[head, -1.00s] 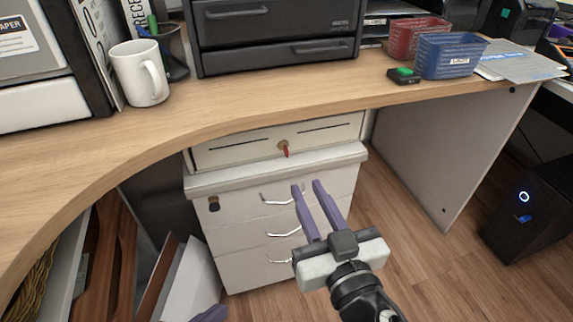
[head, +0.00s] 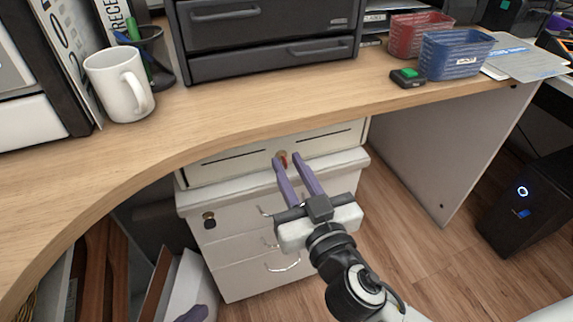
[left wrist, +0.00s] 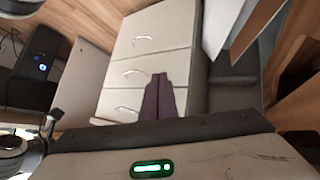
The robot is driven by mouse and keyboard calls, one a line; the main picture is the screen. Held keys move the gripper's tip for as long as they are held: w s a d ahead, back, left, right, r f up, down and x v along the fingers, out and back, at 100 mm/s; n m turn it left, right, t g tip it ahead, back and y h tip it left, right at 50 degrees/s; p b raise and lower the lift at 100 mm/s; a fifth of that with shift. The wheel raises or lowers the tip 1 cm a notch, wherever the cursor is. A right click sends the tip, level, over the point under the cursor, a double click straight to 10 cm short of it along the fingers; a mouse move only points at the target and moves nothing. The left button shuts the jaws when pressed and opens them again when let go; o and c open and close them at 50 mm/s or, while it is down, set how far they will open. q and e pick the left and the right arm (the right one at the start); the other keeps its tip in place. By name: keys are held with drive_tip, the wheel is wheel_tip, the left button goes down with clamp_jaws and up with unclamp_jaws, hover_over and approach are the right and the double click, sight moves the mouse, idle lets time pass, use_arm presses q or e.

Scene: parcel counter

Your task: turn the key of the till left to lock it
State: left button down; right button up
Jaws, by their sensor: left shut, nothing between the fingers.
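The till (head: 232,165) is a cream box with dark slots in its front, on top of the drawer cabinet under the desk. Its red key (head: 284,159) sits in a round brass-coloured lock mid-front and is partly hidden. My right gripper (head: 287,160) is open, with its purple fingertips just in front of the lock. The key shows between the tips; I cannot tell whether they touch it. My left gripper (head: 194,314) shows only as a purple tip at the bottom edge. In the left wrist view its fingers (left wrist: 158,78) are together and empty, before the cabinet.
The white drawer cabinet (head: 235,248) has metal handles and its own lock. The wooden desk top (head: 230,108) overhangs the till. A desk side panel (head: 435,150) stands at the right, with clear floor before it. A black computer (head: 520,210) stands further right. Folders stand at lower left.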

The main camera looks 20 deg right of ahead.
drive_tip(key=shift+c, duration=0.2)
clamp_jaws()
drive_tip(key=shift+n, duration=0.3)
drive_tip(key=n+p, duration=0.1)
drive_tip(key=n, duration=0.2)
drive_tip(key=shift+a+n+p, duration=0.15)
drive_tip(key=shift+n+p, duration=0.15)
drive_tip(key=shift+p, duration=0.05)
drive_tip(key=n+p, duration=0.1)
drive_tip(key=n, duration=0.4)
drive_tip(key=shift+a+f+p, duration=0.1)
drive_tip(key=shift+a+p, duration=0.05)
drive_tip(key=shift+p, duration=0.15)
drive_tip(key=shift+n, duration=0.8)
use_arm(q)
drive_tip(key=shift+s+a+f+g+y+p, duration=0.15)
drive_tip(key=shift+s+a+f+y+p, duration=0.15)
drive_tip(key=shift+a+f, duration=0.25)
drive_tip(key=shift+s+a+f+g+y+p, duration=0.1)
drive_tip(key=shift+s+a+f+g+y, duration=0.1)
drive_tip(key=shift+a+f+y, duration=0.3)
use_arm(e)
drive_tip(key=shift+a+f+n, duration=0.1)
drive_tip(key=shift+n, duration=0.4)
use_arm(q)
drive_tip(key=shift+a+r, duration=0.1)
drive_tip(key=shift+r, duration=0.05)
